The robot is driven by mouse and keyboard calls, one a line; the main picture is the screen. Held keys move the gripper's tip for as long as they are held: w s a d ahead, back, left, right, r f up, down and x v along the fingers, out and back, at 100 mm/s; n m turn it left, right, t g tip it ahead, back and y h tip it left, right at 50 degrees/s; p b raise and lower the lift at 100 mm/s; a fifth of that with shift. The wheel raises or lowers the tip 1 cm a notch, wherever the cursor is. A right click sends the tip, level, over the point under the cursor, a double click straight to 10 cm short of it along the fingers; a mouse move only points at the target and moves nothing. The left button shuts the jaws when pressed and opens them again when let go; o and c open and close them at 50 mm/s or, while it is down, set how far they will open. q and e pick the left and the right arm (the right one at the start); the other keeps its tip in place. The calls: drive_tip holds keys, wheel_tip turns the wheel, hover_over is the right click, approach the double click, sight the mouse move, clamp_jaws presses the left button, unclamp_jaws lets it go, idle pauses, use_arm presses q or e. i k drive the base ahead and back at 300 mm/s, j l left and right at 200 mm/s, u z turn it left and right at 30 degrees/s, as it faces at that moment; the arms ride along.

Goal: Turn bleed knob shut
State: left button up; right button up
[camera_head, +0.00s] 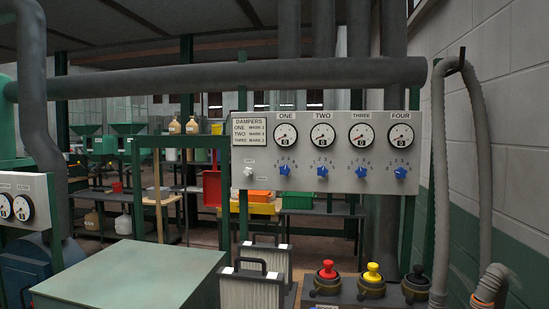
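A grey damper panel (318,192) hangs in the middle right, with gauges marked ONE to FOUR and a blue star-shaped knob under each, such as the knob under ONE (285,170). At the panel's lower left is a small pale knob (249,171) with lettering above it too small to read. I cannot tell for sure whether this is the bleed knob, nor how far it is turned. A sign (250,130) above it lists dampers ONE, TWO and THREE with marks. Neither of my grippers is in view.
Below the panel stand red (327,269), yellow (373,271) and black (416,274) knobbed caps and pleated filters with handles (253,287). A green-topped cabinet (130,277) is at the lower left. A grey hose (483,170) hangs at right. A thick duct (220,77) crosses above.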

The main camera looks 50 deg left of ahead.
sight(248, 170)
drive_tip(key=u, duration=1.35)
